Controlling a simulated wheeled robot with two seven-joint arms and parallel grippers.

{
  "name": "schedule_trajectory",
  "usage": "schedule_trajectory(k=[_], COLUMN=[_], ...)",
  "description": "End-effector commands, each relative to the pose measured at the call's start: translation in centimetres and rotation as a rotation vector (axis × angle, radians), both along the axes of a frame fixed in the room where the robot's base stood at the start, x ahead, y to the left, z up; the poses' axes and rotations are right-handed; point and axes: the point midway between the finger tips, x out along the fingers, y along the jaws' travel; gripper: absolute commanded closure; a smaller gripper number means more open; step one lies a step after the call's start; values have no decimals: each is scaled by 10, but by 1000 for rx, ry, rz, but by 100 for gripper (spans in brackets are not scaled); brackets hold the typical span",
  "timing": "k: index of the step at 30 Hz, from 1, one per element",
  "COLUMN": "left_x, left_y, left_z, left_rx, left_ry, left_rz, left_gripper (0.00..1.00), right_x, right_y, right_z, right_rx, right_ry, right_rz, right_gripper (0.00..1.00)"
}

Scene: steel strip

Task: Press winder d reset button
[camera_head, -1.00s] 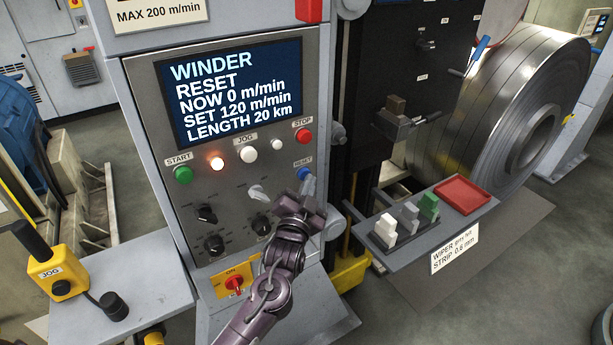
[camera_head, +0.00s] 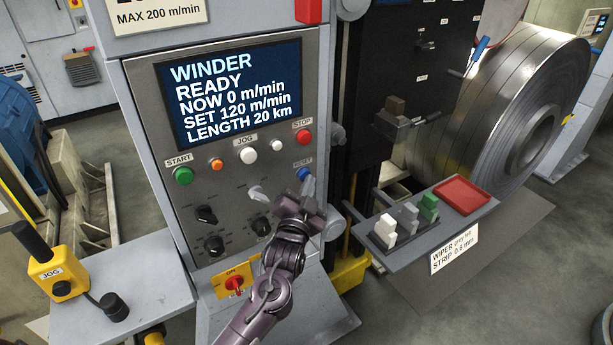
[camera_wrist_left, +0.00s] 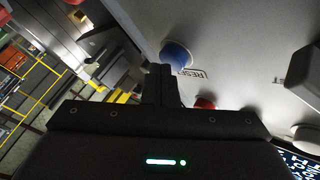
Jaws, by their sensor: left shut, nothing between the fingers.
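The winder panel (camera_head: 228,215) faces me, and its screen (camera_head: 232,93) reads WINDER READY, NOW 0 m/min. The blue reset button (camera_head: 304,173) is at the panel's lower right, under the red stop button (camera_head: 302,136). My left gripper (camera_head: 308,187) is shut and empty, with its tips just below the blue button. In the left wrist view the shut fingers (camera_wrist_left: 160,72) reach the edge of the blue button (camera_wrist_left: 176,54), beside its RESET label. I cannot tell whether they touch it. The small orange lamp (camera_head: 216,164) looks unlit. My right gripper is not in view.
Knobs (camera_head: 214,244) and a red switch on a yellow plate (camera_head: 235,284) sit low on the panel near my arm. A shelf with a red tray (camera_head: 464,195) and several blocks juts out at right. A yellow jog box (camera_head: 58,272) stands at left.

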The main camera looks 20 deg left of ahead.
Motion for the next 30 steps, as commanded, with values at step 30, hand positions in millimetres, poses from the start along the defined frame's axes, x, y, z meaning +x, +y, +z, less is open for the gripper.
schedule_trajectory(k=[30], left_x=[-31], left_y=[-39], left_z=[1], left_rx=[-2], left_ry=[3], left_rz=[-1], left_gripper=[100], right_x=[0], right_y=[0], right_z=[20], right_rx=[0], right_ry=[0], right_rz=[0], right_gripper=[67])
